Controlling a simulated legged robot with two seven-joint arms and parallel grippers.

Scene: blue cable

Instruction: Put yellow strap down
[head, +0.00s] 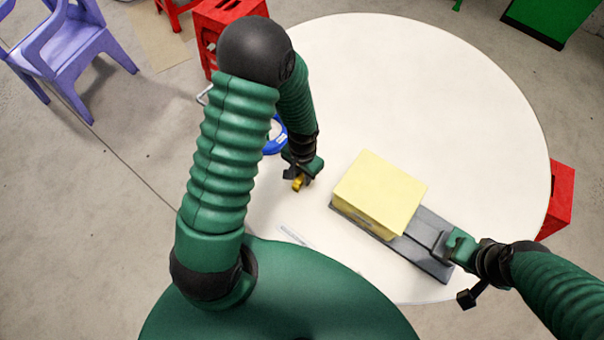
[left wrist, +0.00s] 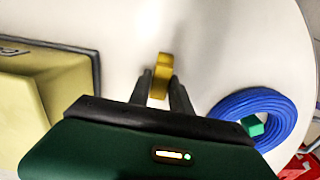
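The yellow strap (head: 298,184) is a small piece at the tip of my left gripper (head: 300,175), over the left part of the white table. In the left wrist view the yellow strap (left wrist: 162,70) lies between the two dark fingers of the left gripper (left wrist: 161,88), which appear closed on it. Whether the strap touches the table is hard to tell. The blue cable (head: 276,140) is partly hidden behind my left arm; the left wrist view shows it as a flat coil (left wrist: 236,102) with a green piece (left wrist: 254,125). My right gripper (head: 452,246) is at the grey base's right end; its finger opening is unclear.
A pale yellow block (head: 382,186) sits on a grey base (head: 424,260) on the round white table (head: 440,95). A small clear strip (head: 294,236) lies near the front edge. Red stools (head: 560,200) and a purple chair (head: 70,48) stand around. The table's far side is clear.

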